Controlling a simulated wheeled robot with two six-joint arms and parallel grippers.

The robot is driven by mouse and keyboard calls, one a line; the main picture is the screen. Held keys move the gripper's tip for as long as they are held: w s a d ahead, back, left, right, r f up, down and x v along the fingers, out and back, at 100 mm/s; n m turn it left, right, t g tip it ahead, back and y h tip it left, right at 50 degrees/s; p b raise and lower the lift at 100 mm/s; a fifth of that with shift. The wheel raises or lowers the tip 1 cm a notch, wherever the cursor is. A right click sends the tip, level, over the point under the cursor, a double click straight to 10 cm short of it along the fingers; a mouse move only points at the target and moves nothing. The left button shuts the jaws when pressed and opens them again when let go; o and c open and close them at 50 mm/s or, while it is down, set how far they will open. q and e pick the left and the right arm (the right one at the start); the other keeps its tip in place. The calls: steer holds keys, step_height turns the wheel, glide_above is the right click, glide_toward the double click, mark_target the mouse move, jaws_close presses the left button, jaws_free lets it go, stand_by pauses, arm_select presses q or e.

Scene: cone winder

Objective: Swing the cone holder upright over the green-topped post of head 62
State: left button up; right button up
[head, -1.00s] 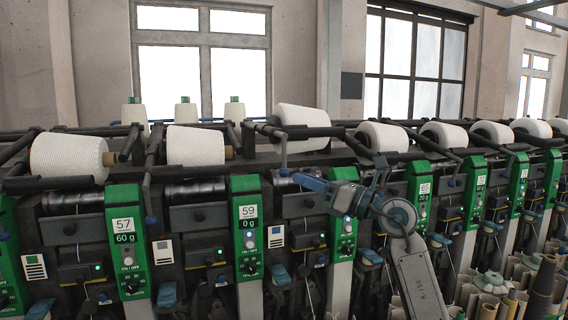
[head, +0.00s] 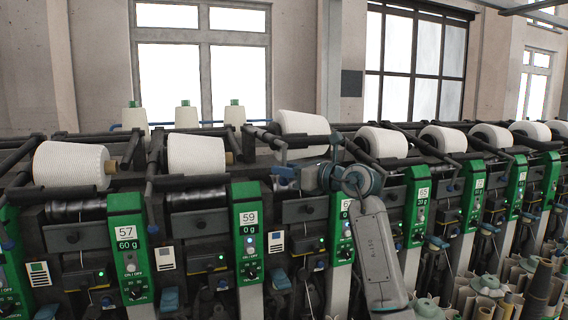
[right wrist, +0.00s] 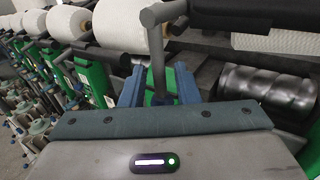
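The green-topped post (head: 342,232) of the head in front of my right arm is partly covered by the arm; only the start of its number, a 6, shows. Above it, a white cone (head: 303,124) rests tilted on its holder, whose dark arm (head: 263,134) ends in a hanging handle (head: 283,154). My right gripper (head: 287,178) is at the handle's lower end. In the right wrist view the blue fingers (right wrist: 159,92) stand apart on both sides of the handle bar (right wrist: 157,62), with gaps showing green behind. My left gripper is not in view.
Neighbouring heads crowd both sides, with green posts 59 (head: 247,232) and 65 (head: 418,205), and white cones (head: 196,153) on dark holder arms. Bobbins (head: 485,285) stand in the lower right. A dark roller (right wrist: 268,88) lies near the gripper in the wrist view.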

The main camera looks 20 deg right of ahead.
steer(key=shift+w+a, duration=0.3)
steer(key=shift+w, duration=0.1)
steer(key=shift+c, duration=0.3)
jaws_close()
steer(key=shift+d, duration=0.2)
